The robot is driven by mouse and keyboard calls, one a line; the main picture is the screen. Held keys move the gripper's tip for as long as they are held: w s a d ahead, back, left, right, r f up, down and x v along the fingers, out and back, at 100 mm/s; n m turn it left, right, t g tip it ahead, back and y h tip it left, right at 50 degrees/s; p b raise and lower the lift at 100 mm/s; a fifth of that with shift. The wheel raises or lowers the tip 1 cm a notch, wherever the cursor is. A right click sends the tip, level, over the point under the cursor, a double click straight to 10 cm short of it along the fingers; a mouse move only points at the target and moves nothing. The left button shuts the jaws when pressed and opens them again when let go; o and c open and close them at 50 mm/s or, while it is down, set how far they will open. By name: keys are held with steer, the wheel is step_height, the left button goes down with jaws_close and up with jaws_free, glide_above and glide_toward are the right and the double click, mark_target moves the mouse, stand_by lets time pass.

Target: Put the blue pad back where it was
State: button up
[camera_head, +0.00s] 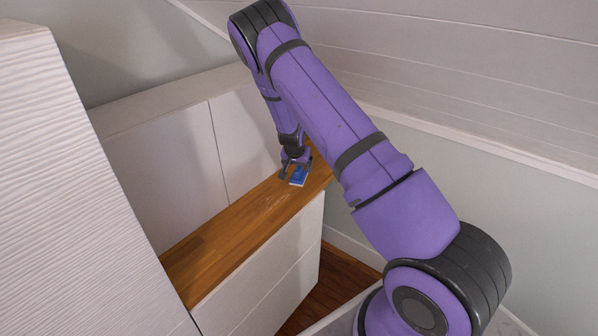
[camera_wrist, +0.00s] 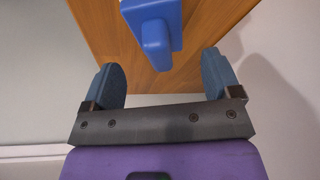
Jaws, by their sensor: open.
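The blue pad (camera_head: 298,176) lies on the wooden top near its far right end in the head view. In the wrist view the blue pad (camera_wrist: 153,25) is at the top centre, with a raised blue part pointing toward my gripper. My gripper (camera_head: 297,166) is at the pad in the head view, and its fingers partly cover that spot. In the wrist view my gripper (camera_wrist: 162,82) is open and its two fingers are wide apart. The pad lies ahead of the gap between the fingertips, and nothing is held.
The wooden top (camera_head: 228,240) is a long narrow surface over white cabinets (camera_head: 265,290). A small clear or faint item (camera_head: 277,201) lies on it. White panels (camera_head: 165,165) stand behind it, a sloped ceiling rises above, and a tall white panel (camera_head: 75,200) is at left.

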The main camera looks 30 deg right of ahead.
mark_target(296, 181)
steer(key=v, duration=0.7)
steer(key=shift+r, duration=0.2)
stand_by(1.0)
